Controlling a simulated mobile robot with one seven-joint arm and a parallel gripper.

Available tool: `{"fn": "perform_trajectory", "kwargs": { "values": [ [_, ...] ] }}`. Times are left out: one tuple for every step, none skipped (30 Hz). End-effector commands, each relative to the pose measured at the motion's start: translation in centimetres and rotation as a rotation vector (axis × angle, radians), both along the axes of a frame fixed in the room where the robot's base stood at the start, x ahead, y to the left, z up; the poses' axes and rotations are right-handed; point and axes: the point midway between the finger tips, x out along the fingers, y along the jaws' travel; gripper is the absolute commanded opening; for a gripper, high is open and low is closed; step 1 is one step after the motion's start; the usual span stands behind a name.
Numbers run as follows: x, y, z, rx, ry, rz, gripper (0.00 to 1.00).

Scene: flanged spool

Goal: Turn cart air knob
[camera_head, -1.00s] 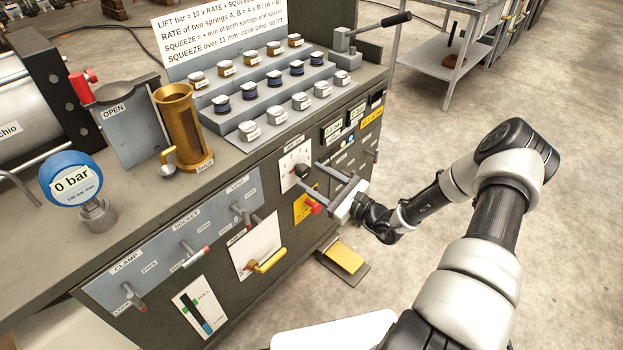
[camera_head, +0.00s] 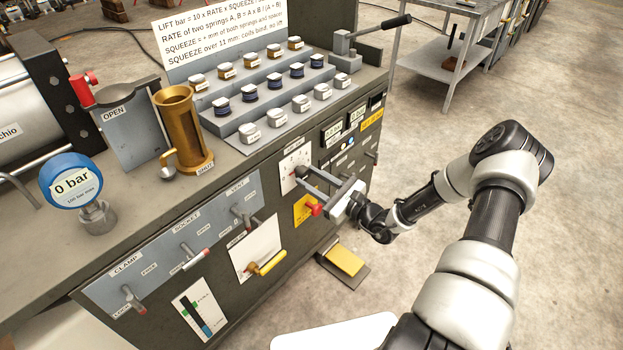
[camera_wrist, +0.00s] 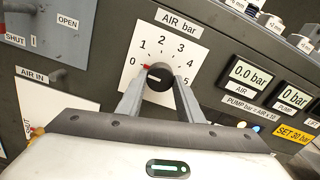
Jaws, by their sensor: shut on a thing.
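The air knob (camera_wrist: 159,76) is a dark round knob on a white dial (camera_wrist: 176,48) marked "AIR bar" with numbers, seen in the wrist view. A red mark by the knob shows near the 0. My gripper (camera_wrist: 160,82) has its two grey fingers on either side of the knob, shut on it. In the head view my gripper (camera_head: 308,180) reaches the cart's front panel from the right, and its fingers partly cover the dial (camera_head: 294,165). The air display (camera_wrist: 249,74) reads 0.0 bar.
A pump display (camera_wrist: 292,96) reads 0 bar. A red knob (camera_head: 314,209) on a yellow plate sits just below my fingers. A yellow lever (camera_head: 266,263) sticks out lower left. A yellow pedal (camera_head: 343,258) lies on the floor. Open floor lies to the right.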

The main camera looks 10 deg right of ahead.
Motion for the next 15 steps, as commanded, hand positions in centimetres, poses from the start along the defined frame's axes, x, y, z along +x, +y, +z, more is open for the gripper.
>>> {"fn": "perform_trajectory", "kwargs": {
  "values": [
    [-0.03,0.00,0.08,0.014,0.010,0.000,0.11],
    [-0.04,0.00,0.09,0.024,0.018,0.000,0.11],
    [-0.04,0.01,0.10,0.040,0.029,0.000,0.11],
    [-0.04,0.01,0.10,0.055,0.040,0.000,0.11],
    [-0.05,0.02,0.11,0.070,0.051,0.000,0.11],
    [-0.06,0.03,0.12,0.092,0.068,0.000,0.11],
    [-0.06,0.03,0.14,0.109,0.081,0.000,0.11],
    [-0.06,0.04,0.15,0.128,0.094,0.000,0.11],
    [-0.08,0.04,0.17,0.156,0.114,0.000,0.11],
    [-0.09,0.05,0.17,0.177,0.130,0.000,0.11],
    [-0.10,0.06,0.16,0.200,0.147,0.000,0.11],
    [-0.11,0.07,0.15,0.231,0.169,0.000,0.11],
    [-0.12,0.08,0.13,0.254,0.187,0.000,0.11],
    [-0.12,0.07,0.14,0.276,0.203,0.000,0.11],
    [-0.12,0.06,0.14,0.307,0.225,-0.001,0.11]
  ]
}}
